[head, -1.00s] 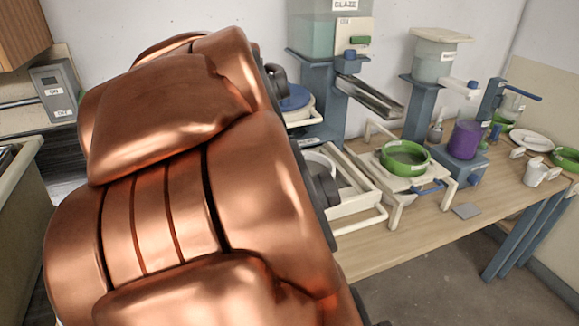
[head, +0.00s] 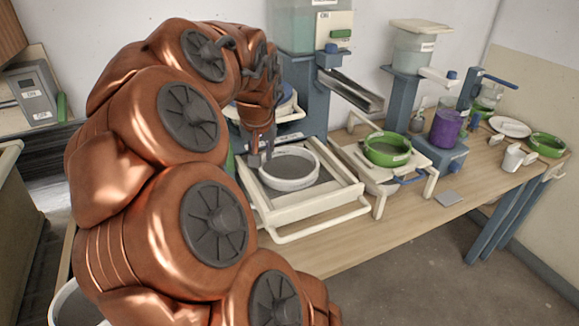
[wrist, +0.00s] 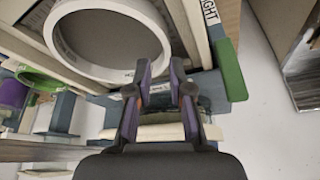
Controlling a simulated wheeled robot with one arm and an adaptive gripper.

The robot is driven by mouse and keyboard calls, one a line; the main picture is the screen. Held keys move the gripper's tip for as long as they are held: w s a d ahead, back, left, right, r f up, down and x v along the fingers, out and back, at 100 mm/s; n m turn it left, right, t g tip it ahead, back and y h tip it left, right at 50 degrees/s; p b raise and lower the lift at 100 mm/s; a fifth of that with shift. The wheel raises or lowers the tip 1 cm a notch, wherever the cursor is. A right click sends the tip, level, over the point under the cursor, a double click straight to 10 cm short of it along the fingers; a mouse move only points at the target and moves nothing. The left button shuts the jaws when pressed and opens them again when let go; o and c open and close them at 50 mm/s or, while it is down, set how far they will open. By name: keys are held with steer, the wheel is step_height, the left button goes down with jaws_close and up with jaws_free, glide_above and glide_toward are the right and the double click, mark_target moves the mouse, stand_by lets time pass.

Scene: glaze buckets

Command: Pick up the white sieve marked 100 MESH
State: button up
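The white sieve (head: 289,183), a round ring with a grey mesh, sits on a cream frame at mid table. In the wrist view its rim (wrist: 105,72) fills the upper left, with small dark marking too small to read. My gripper (head: 261,157) is at the left edge of the sieve, fingers pointing down. In the wrist view my gripper (wrist: 159,72) is open, with a gap between its fingers. The left fingertip overlaps the near rim and the right one lies just outside it. Contact cannot be told.
A green sieve (head: 387,160) sits on a white stand to the right. A metal chute (head: 355,92) slopes down behind. The frame's rails (head: 315,212) surround the white sieve. A green-ended bar (wrist: 230,70) lies right of my fingers. A purple container (head: 446,128) stands farther right.

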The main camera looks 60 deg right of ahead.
mark_target(289, 167)
steer(key=shift+p+x, duration=0.9)
steer(key=shift+x, duration=1.65)
steer(key=shift+w, duration=0.2)
steer(key=shift+r, duration=0.1)
steer(key=shift+c, duration=0.3)
jaws_close()
